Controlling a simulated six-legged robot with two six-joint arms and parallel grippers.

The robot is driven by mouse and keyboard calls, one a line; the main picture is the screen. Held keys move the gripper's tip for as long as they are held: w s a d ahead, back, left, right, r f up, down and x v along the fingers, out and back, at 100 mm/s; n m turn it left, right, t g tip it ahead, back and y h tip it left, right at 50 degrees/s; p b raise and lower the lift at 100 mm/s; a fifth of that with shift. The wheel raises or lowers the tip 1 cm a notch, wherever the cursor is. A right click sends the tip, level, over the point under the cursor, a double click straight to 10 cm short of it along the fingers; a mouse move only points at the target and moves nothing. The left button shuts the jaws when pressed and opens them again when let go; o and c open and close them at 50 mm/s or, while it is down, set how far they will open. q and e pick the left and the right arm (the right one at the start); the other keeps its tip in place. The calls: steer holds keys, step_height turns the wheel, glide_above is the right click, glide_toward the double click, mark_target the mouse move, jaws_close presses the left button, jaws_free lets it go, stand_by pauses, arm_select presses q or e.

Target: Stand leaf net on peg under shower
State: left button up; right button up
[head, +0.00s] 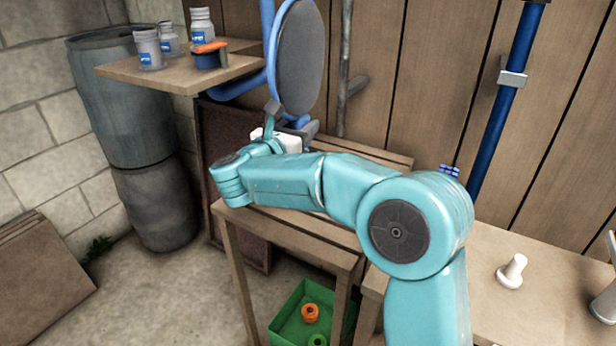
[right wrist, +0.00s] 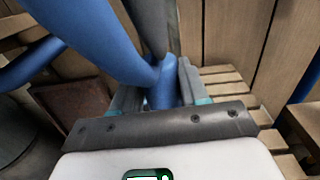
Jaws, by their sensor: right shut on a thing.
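The leaf net (head: 300,60) has a blue rim and grey mesh. It stands upright above the slatted bench in the head view. My right gripper (head: 300,127) is shut on its blue lower part, which also shows between the fingers in the right wrist view (right wrist: 162,88). My teal forearm hides part of the bench below. A small white peg (head: 513,270) stands on the wooden top at right. I cannot make out a shower head. My left gripper is not in view.
A barrel (head: 130,120) stands below. A green crate (head: 283,328) is on the floor. A blue pole (head: 505,100) rises at right.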

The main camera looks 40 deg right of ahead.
steer(key=shift+s+d+f+m+g+b, duration=0.2)
steer(key=shift+s+d+f+g+b, duration=0.15)
steer(key=shift+f+b, duration=0.25)
steer(key=shift+s+d+f+m+g+b, duration=0.25)
steer(key=shift+s+f+b, duration=0.1)
steer(key=shift+f+b, duration=0.2)
steer(key=shift+f, duration=1.4)
steer(key=shift+a+f+b, duration=0.15)
steer(key=shift+f+b, duration=0.2)
steer(key=shift+b, duration=0.7)
arm_select(q)
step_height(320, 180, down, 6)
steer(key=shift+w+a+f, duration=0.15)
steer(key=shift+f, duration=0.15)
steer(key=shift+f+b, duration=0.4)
steer(key=shift+b, duration=0.2)
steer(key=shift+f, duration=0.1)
arm_select(e)
steer(key=shift+f, duration=0.15)
arm_select(q)
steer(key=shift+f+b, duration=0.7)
steer(key=shift+b, duration=0.05)
arm_select(e)
steer(key=shift+f, duration=0.3)
